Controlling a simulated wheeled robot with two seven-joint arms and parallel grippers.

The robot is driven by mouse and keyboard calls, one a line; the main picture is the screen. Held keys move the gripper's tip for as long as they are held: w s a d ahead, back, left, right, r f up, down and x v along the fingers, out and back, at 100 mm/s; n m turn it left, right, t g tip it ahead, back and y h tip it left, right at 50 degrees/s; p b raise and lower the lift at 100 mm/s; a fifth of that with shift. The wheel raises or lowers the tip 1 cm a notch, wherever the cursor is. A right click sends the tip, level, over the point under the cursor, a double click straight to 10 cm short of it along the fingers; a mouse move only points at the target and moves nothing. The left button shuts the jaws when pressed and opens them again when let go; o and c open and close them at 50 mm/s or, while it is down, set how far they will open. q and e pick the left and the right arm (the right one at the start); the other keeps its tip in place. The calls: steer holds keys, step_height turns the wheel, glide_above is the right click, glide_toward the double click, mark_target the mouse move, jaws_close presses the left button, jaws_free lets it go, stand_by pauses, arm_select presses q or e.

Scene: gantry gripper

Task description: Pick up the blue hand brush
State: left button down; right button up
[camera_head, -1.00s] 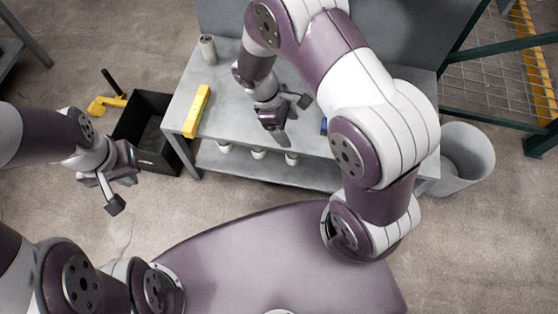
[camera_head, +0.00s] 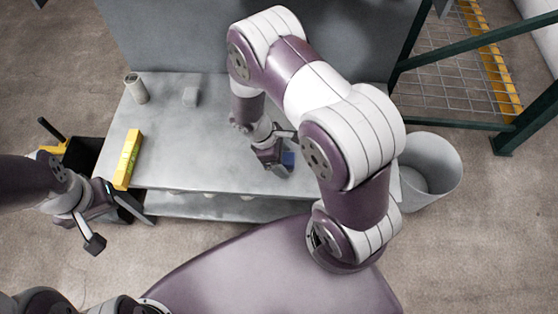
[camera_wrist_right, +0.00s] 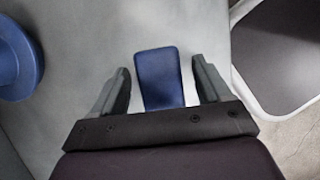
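The blue hand brush (camera_head: 289,158) lies on the grey workbench, partly hidden by my right gripper and arm in the head view. In the right wrist view, a blue block-shaped part of it (camera_wrist_right: 160,78) lies between the two fingers. My right gripper (camera_head: 281,152) is open, with a finger on each side of this part and visible gaps to both. Its fingers also show in the right wrist view (camera_wrist_right: 163,88). My left gripper (camera_head: 103,217) is open and empty, left of the bench front.
On the workbench (camera_head: 200,130) are a yellow level (camera_head: 128,159), a grey can (camera_head: 136,89) and a small grey block (camera_head: 190,97). A round blue thing (camera_wrist_right: 14,60) is at the left in the wrist view. A grey bin (camera_head: 430,172) stands right of the bench.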

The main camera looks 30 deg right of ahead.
mark_target(289, 158)
steer(key=c, duration=1)
steer(key=shift+o, duration=0.2)
step_height(289, 158, up, 5)
steer(key=shift+f+p, duration=0.2)
steer(key=shift+p, duration=1.05)
steer(key=s+r+p, duration=0.3)
steer(key=s+r, duration=0.3)
steer(key=s, duration=0.5)
steer(key=shift+s+a+r, duration=0.2)
steer(key=shift+s+a, duration=0.05)
steer(key=shift+s, duration=0.1)
